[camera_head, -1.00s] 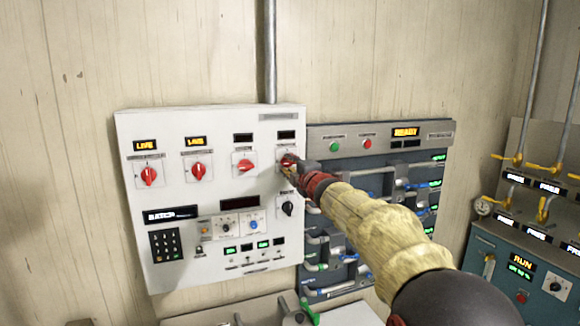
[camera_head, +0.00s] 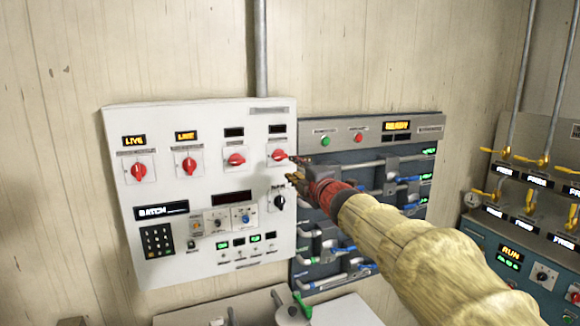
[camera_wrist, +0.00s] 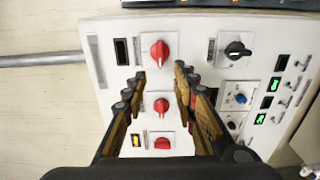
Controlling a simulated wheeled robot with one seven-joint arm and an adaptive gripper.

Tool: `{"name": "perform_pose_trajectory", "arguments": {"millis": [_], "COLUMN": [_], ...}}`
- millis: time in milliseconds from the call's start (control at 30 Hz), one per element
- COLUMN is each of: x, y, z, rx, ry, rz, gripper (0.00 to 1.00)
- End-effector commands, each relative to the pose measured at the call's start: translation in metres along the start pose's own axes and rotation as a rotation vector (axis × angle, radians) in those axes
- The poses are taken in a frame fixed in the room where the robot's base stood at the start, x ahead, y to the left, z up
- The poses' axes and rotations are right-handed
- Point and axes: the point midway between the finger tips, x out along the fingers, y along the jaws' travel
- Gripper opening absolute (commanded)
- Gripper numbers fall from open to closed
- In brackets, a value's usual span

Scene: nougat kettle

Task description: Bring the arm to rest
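My gripper (camera_head: 294,169) is open and empty, off the right part of the white control panel (camera_head: 150,115). The rightmost red knob (camera_head: 278,154) is just left of the fingertips and clear of them. In the wrist view my gripper (camera_wrist: 159,75) has its fingers spread, with one red knob (camera_wrist: 160,50) beyond the tips and another (camera_wrist: 161,105) seen between the fingers. My arm reaches in from the lower right.
A grey pipe panel (camera_head: 370,150) with a READY display stands behind my arm. A teal cabinet (camera_head: 480,235) with yellow valves (camera_head: 505,153) is at the right. A metal surface with a green-handled fitting (camera_head: 302,305) lies below. Bare wall is at the left.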

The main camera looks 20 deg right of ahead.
Motion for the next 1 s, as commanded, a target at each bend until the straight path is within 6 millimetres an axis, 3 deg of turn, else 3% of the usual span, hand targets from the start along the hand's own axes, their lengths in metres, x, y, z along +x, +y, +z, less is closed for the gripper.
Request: {"name": "perform_pose_trajectory", "arguments": {"millis": [167, 733, 833, 933, 1000], "x": [-0.009, -0.009, -0.012, -0.028, -0.055], "y": [0.0, -0.005, -0.028, -0.079, -0.115], "z": [0.0, 0.004, 0.027, 0.055, 0.07], "rx": [0.0, 0.04, 0.156, 0.336, 0.488], "ry": [-0.001, -0.017, -0.109, -0.251, -0.375], "rz": [0.0, -0.014, -0.076, -0.181, -0.255], "gripper": [0.28, 0.28, 0.28, 0.28, 0.28]}}
